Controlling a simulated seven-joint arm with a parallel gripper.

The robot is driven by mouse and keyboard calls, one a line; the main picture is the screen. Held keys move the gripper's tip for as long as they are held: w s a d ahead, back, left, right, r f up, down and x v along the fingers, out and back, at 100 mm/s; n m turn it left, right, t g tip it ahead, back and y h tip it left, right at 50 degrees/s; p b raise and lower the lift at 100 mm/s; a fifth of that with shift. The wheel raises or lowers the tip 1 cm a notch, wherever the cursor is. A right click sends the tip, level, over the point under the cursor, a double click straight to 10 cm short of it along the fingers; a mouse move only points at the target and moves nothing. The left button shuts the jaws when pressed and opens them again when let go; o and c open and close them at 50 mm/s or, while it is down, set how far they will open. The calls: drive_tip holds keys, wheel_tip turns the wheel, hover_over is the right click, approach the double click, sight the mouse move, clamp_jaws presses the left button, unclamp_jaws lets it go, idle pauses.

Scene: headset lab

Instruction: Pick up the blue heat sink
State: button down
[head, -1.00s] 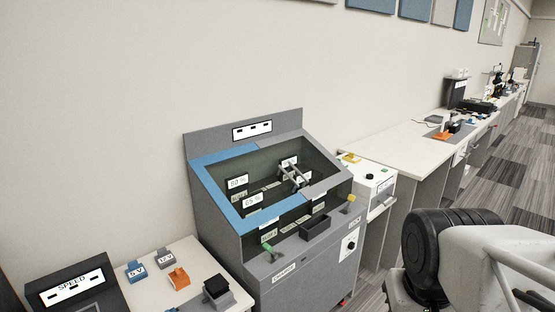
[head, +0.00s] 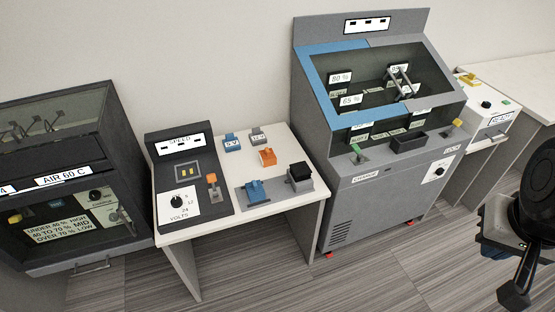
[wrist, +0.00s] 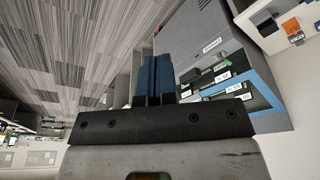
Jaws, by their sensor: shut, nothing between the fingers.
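I cannot pick out a heat sink for certain. On the white bench in the head view, a small blue block (head: 255,190) stands on a blue-grey plate, and a smaller blue piece labelled 5 V (head: 232,143) sits behind it. My gripper shows in the wrist view (wrist: 154,62) with its two blue fingers together and nothing between them. In the head view my arm's end is at the right edge, well away from the white bench; its fingertips are hard to make out there.
The white bench (head: 283,215) also holds an orange block (head: 267,157), a black-topped block (head: 300,175) and a SPEED panel (head: 185,185). A blue-framed grey cabinet (head: 375,200) stands to its right. A dark AIR 60 C cabinet (head: 65,180) stands left.

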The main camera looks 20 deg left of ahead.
idle(0.4)
drive_tip(key=shift+c, duration=0.6)
unclamp_jaws()
